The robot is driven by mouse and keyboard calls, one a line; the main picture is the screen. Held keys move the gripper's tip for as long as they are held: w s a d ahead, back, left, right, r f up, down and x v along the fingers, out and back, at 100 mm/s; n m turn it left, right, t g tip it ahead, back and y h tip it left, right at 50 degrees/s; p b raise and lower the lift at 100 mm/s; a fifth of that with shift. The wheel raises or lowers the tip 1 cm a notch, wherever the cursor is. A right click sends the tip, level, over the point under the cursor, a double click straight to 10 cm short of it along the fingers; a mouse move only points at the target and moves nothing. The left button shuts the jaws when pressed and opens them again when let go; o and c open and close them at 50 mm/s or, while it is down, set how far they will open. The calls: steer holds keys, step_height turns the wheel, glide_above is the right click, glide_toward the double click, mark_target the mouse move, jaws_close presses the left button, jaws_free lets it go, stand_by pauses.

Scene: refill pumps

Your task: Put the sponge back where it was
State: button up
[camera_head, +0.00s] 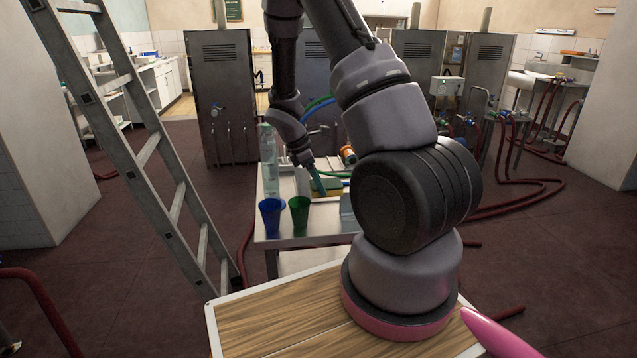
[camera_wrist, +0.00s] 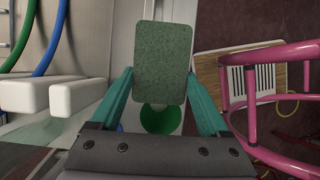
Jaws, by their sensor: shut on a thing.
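A sponge (camera_wrist: 163,60) with a dark green face sits between the two teal fingers of my gripper (camera_wrist: 163,88) in the wrist view. The fingers are shut on its sides. In the head view my gripper (camera_head: 318,182) is over the white table (camera_head: 322,222), with a yellowish patch beside it that may be the sponge's side. A green cup (camera_head: 299,214) stands on the table near the gripper; in the wrist view it shows (camera_wrist: 160,118) partly behind the sponge. I cannot tell how high the sponge is above the table.
A blue cup (camera_head: 271,217) stands left of the green cup, with a clear bottle (camera_head: 267,155) behind it. An orange container (camera_head: 348,154) lies or leans further back. A metal ladder (camera_head: 150,150) stands at left. Metal cabinets (camera_head: 222,90) and red hoses (camera_head: 540,195) lie beyond.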

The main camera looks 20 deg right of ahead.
steer(key=shift+f, duration=0.15)
steer(key=shift+f, duration=0.45)
steer(key=o, duration=1)
steer(key=shift+o, duration=0.2)
steer(key=s+a+r+m+t+y, duration=0.1)
steer(key=a+r+m, duration=0.15)
steer(key=r, duration=0.75)
steer(key=s+a+r+m+y, duration=0.1)
steer(key=a+r+m, duration=0.15)
steer(key=r, duration=0.85)
steer(key=s+a+r+m+t+y, duration=0.2)
steer(key=s+a+r+m+t, duration=0.1)
steer(key=s+r+m, duration=0.4)
steer(key=s+a+r+m+t+y, duration=0.2)
steer(key=s+a+r+m+t, duration=0.1)
steer(key=s+r+m, duration=0.4)
steer(key=shift+s+r+t+y, duration=0.3)
steer(key=shift+s+r+t, duration=0.75)
steer(key=shift+s, duration=1.1)
steer(key=shift+a+r+g, duration=0.1)
steer(key=shift+r+g, duration=0.1)
steer(key=shift+g, duration=0.05)
